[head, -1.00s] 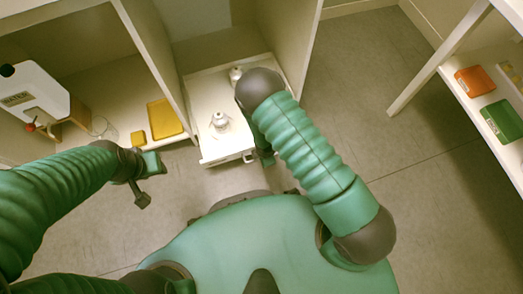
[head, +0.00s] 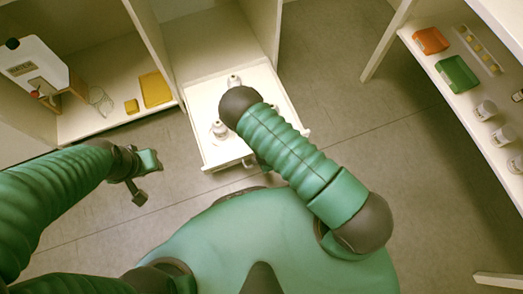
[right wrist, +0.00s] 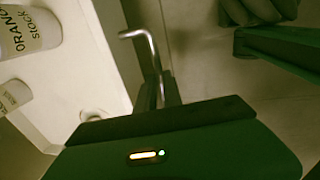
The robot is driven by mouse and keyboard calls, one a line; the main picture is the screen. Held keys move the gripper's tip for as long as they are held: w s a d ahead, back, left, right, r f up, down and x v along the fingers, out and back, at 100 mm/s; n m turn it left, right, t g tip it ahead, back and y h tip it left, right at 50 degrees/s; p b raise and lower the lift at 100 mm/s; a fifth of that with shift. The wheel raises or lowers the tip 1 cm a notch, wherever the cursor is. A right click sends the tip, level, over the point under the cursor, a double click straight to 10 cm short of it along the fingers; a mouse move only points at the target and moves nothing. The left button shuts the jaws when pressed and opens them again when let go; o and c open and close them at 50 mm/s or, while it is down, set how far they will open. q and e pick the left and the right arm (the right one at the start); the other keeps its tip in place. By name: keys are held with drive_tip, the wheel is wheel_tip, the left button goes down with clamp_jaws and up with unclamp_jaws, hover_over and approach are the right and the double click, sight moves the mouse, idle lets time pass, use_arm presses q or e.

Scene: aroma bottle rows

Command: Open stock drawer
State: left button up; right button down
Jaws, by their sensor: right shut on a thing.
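The stock drawer (head: 205,150) is a white tray-like drawer pulled well out of the cabinet, with white bottles standing in it, one (head: 219,130) near the front and another (head: 234,81) farther back. My right gripper (right wrist: 168,90) is shut on the drawer's metal handle (right wrist: 146,45); in the head view my right arm mostly hides this grip. In the right wrist view a bottle labelled "ORANG… STOCK" (right wrist: 28,32) shows inside the drawer. My left gripper (head: 148,178) is open and empty over the floor, left of the drawer.
A cabinet bay at left holds a white jug (head: 32,68), a yellow tray (head: 155,88) and a small yellow block (head: 131,106). A shelf at right carries an orange tray (head: 431,41), a green tray (head: 457,75) and several white jars. Floor between is clear.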

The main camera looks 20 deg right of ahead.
use_arm(q)
drive_tip(key=shift+s, duration=0.4)
use_arm(e)
drive_tip(key=shift+s, duration=0.4)
drive_tip(key=c, duration=1.5)
unclamp_jaws()
use_arm(q)
drive_tip(key=shift+r, duration=0.15)
use_arm(e)
drive_tip(key=shift+r, duration=0.1)
